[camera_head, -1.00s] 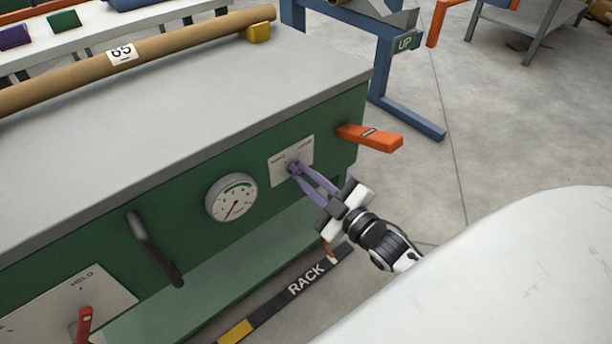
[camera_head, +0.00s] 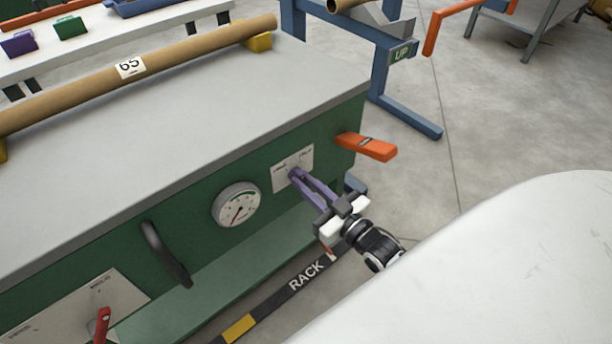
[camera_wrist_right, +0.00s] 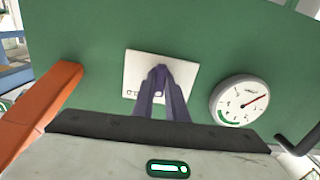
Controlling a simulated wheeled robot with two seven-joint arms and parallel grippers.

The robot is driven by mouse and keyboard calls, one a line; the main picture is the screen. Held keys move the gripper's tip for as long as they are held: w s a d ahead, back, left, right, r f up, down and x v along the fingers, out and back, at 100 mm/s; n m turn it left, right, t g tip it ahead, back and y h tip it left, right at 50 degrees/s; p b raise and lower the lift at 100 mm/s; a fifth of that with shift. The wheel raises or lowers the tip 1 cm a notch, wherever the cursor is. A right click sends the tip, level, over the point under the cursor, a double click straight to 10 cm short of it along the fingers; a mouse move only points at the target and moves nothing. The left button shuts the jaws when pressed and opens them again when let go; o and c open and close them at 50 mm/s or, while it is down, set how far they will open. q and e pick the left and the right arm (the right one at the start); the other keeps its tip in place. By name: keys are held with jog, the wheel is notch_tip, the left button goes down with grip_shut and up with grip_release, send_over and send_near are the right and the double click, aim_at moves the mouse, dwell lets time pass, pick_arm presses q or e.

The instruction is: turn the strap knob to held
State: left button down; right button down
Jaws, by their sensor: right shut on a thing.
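My right gripper (camera_head: 296,174) has its long purple fingers shut at a small pale plate (camera_head: 306,158) on the green cabinet front. In the right wrist view the fingertips (camera_wrist_right: 160,72) meet over the middle of the plate (camera_wrist_right: 135,65). The knob between them is hidden by the fingers, and its setting cannot be read. The small plate's lettering is too small to read. At the lower left, a red lever (camera_head: 102,322) stands on a larger plate (camera_head: 122,294) with blurred lettering. My left gripper is not in view.
A round gauge (camera_head: 237,205) and a dark bar handle (camera_head: 163,253) are left of the gripper. An orange handle (camera_head: 367,147) juts out at the cabinet's right corner. A cardboard tube (camera_head: 190,49) lies on top. A RACK strip (camera_head: 300,282) is on the floor below.

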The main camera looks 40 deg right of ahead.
jog(key=shift+r+m+p, duration=0.1)
jog(key=shift+m+p, duration=0.25)
jog(key=shift+m, duration=0.65)
jog(key=m+p, duration=0.1)
jog(key=m, duration=0.1)
jog(key=shift+m, duration=2.3)
jog(key=c, duration=1.8)
grip_release()
jog(key=shift+o, duration=0.2)
jog(key=shift+s+p, duration=0.1)
jog(key=shift+p, duration=0.2)
